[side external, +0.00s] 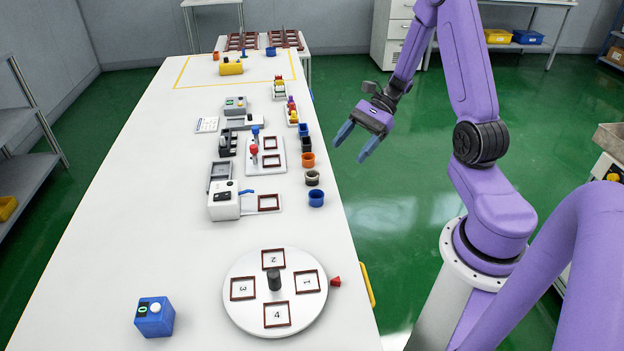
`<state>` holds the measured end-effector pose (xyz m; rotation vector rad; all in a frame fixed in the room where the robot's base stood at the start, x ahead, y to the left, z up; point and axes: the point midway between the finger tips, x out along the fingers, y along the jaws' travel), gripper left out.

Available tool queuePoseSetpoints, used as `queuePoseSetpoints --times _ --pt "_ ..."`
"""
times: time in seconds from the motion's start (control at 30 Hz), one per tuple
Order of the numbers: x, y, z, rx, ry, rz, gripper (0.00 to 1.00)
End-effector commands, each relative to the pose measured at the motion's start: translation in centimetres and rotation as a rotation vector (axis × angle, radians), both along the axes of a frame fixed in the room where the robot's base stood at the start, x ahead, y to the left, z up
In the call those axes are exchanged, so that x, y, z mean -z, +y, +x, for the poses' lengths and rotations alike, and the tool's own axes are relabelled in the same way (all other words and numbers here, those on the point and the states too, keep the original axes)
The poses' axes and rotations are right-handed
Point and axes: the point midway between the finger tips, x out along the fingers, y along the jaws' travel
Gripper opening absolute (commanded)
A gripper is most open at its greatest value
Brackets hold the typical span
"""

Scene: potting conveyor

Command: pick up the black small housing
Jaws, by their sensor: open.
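Small cup-shaped housings stand in a row along the right edge of the long white table. A small black one (306,144) stands between a blue one (304,130) and an orange one (308,160). Nearer are a dark one with a pale rim (312,177) and another blue one (316,198). My gripper (357,143) is open and empty, with blue fingers pointing down and left. It appears to the right of the black housing, past the table edge and apart from it; its exact height is unclear.
A white turntable (240,311) with numbered frames and a blue button box (154,317) sit at the near end. White fixtures (267,155) stand left of the row. A yellow cylinder (231,68) lies farther back. The table's left side is largely clear.

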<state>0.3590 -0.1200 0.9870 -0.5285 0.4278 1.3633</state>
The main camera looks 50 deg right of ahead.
Motion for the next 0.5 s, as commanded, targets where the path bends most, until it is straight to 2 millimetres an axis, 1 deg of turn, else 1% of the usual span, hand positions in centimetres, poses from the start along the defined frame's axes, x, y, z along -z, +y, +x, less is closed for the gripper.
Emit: queuePoseSetpoints --times 0.03,0.1,0.23,0.3,0.37,0.43,0.5 --pt "0.5 -1.7 0.3 0.101 0.018 0.031 0.70" --pt "1.0 -3.7 0.6 0.216 0.035 0.070 0.70" --pt "1.8 -6.5 0.8 0.373 0.053 0.121 0.70" --pt "2.0 -7.4 0.8 0.424 0.057 0.137 0.70" --pt "2.1 -7.8 0.8 0.447 0.059 0.146 0.70" --pt "2.4 -7.8 0.9 0.460 0.062 0.152 0.70" --pt "2.7 -7.2 1.3 0.460 0.062 0.154 0.70"
